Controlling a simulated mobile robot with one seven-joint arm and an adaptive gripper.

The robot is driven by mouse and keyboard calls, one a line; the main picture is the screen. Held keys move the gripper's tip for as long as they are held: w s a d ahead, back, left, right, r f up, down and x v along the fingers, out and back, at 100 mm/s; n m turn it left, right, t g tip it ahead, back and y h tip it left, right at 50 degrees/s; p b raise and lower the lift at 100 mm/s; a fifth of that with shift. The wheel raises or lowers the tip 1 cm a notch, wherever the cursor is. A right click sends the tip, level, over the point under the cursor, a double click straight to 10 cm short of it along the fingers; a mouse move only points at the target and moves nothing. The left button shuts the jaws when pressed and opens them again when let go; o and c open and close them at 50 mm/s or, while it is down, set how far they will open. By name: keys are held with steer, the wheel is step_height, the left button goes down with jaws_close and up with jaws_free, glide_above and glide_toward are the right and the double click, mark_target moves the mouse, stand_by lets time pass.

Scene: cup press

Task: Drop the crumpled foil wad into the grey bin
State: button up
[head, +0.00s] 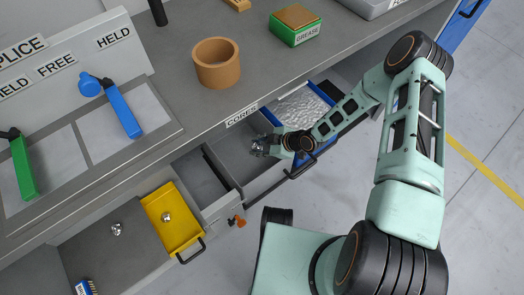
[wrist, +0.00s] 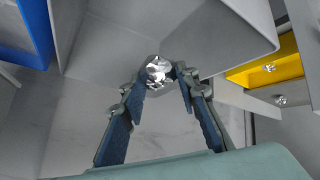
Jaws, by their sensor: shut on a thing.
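My gripper (head: 262,147) hangs in front of the bench, beside an open grey drawer-like bin (head: 224,203). In the wrist view my gripper (wrist: 160,80) is shut on a shiny crumpled foil wad (wrist: 158,70), held at the fingertips. In the head view the wad is too small to tell from the fingertips. A grey wall (wrist: 235,25) rises close beyond the fingertips in the wrist view; I cannot tell whether the wad is over the bin's opening. The bin's floor is partly hidden.
A yellow tray (head: 160,212) holds a small shiny lump (head: 166,216); another lump (head: 117,229) lies left of it. A blue-edged drawer (head: 268,114) is open behind my arm. A tan cup (head: 217,66) and a green GREASE box (head: 293,30) stand on the bench (head: 165,70).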

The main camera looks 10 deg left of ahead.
steer(key=shift+w+a+f, duration=0.1)
steer(key=shift+w+a, duration=0.1)
steer(key=shift+a, duration=0.05)
steer(key=o, duration=0.8)
steer(key=shift+o, duration=0.2)
steer(key=v, duration=1.2)
